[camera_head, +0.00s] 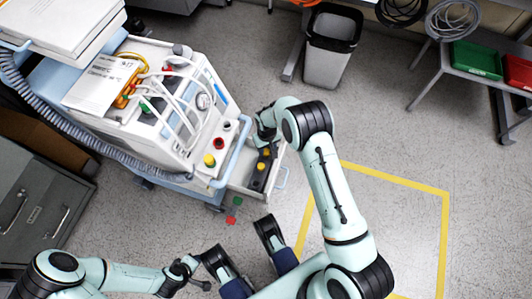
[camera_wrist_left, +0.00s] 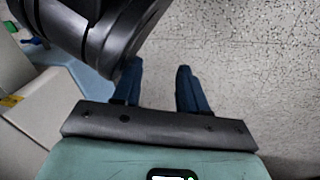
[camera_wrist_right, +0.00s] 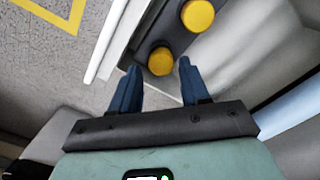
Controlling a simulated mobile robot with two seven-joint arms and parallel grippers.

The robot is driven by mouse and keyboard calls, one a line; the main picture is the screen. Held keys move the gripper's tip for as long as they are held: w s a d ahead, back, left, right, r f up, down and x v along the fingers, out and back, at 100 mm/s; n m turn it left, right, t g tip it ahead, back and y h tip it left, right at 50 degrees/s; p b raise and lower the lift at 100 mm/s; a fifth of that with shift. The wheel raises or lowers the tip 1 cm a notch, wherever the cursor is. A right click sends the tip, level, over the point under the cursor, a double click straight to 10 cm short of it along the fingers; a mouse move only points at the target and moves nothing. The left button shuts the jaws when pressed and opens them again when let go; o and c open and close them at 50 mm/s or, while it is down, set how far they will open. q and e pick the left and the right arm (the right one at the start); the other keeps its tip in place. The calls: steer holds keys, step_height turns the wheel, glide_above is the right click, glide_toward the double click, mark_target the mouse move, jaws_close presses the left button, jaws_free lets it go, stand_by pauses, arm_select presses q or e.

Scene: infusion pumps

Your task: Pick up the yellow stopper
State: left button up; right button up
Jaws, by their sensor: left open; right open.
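Two yellow stoppers stand in a dark holder inside the open white drawer (camera_head: 245,184) of the pump cart. In the right wrist view, the nearer yellow stopper (camera_wrist_right: 161,61) lies just ahead of and between the fingertips of my right gripper (camera_wrist_right: 159,68). The other yellow stopper (camera_wrist_right: 197,16) is farther up and right. They also show small in the head view. My right gripper is open and empty over the drawer; whether it touches the stopper is unclear. My left gripper (camera_wrist_left: 160,67) is open and empty, low over the floor, away from the drawer.
The pump cart (camera_head: 180,105) stands left of the drawer, with yellow, red and green knobs on its top. Small red and green pieces (camera_head: 235,202) show below the drawer. A bin (camera_head: 329,60) stands behind. Yellow tape (camera_head: 395,178) marks open floor at right.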

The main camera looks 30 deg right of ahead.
step_height(320, 180, down, 3)
steer(key=shift+w+f+b, duration=0.1)
steer(key=shift+f+b, duration=0.1)
steer(key=shift+b, duration=0.25)
steer(key=shift+r, duration=0.1)
jaws_close()
arm_select(q)
steer(key=shift+s+a+f+g, duration=0.2)
steer(key=shift+s+f+g, duration=0.3)
steer(key=shift+s+f, duration=0.55)
steer(key=shift+r, duration=0.15)
arm_select(e)
steer(key=shift+r, duration=0.1)
step_height(320, 180, up, 12)
steer(key=p, duration=0.3)
arm_select(q)
step_height(320, 180, up, 7)
steer(key=w+d+t+p, duration=0.1)
steer(key=w+d+p, duration=0.1)
steer(key=shift+d+r, duration=0.2)
steer(key=shift+d, duration=0.15)
arm_select(e)
step_height(320, 180, up, 8)
glide_above(266, 151)
